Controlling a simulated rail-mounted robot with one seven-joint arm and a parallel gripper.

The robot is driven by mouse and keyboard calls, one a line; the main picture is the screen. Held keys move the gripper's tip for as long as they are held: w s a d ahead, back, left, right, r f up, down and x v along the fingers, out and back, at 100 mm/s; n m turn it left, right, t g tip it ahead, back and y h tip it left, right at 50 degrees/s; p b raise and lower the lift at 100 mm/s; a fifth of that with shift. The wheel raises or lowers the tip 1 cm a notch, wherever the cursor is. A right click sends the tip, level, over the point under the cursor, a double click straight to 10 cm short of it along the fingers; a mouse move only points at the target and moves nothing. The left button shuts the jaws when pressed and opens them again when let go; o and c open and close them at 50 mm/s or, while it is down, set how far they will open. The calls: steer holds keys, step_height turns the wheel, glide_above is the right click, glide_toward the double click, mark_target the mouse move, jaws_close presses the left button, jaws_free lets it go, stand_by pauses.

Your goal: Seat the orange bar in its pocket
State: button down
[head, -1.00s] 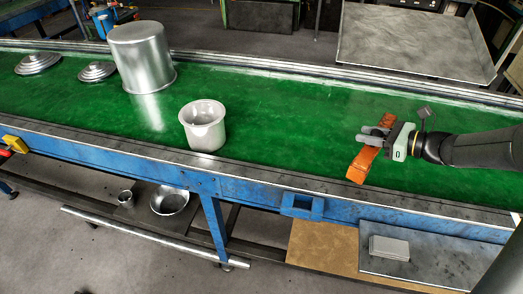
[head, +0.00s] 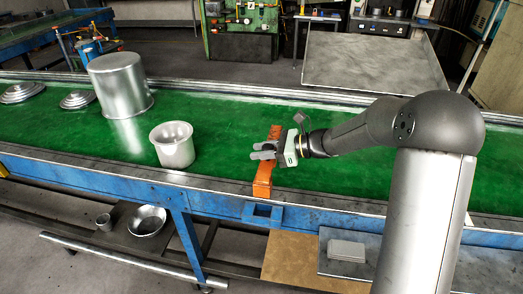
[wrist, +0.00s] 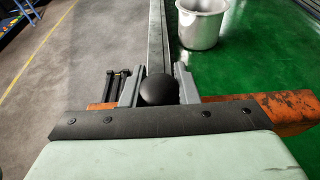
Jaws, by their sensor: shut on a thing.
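The orange bar (head: 264,180) is worn and lies crosswise over the green belt, its near end over the front rail. My gripper (head: 263,151) is shut on the bar near its middle; the fingers point left in the head view. In the wrist view the bar (wrist: 285,108) shows on both sides of my gripper (wrist: 158,88), with a black round knob (wrist: 158,90) between the fingers. A blue pocket (head: 263,213) sits on the conveyor's front side, just below the bar's near end in the head view. I cannot tell the gap between them.
A grey pot (head: 172,147) stands on the belt left of my gripper; it also shows in the wrist view (wrist: 201,22). A large metal pot (head: 121,85) and lids (head: 78,100) are farther left. A grey block (head: 346,250) lies on the lower shelf.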

steer(key=shift+f+b, duration=2.15)
steer(key=shift+f, duration=1.2)
steer(key=shift+f+b, duration=1.15)
steer(key=shift+f, duration=0.9)
steer(key=c, duration=1)
jaws_free()
steer(key=shift+c, duration=0.2)
steer(key=b+v, duration=0.1)
steer(key=v, duration=1.6)
steer(key=shift+d+b, duration=0.2)
steer(key=shift+b, duration=0.2)
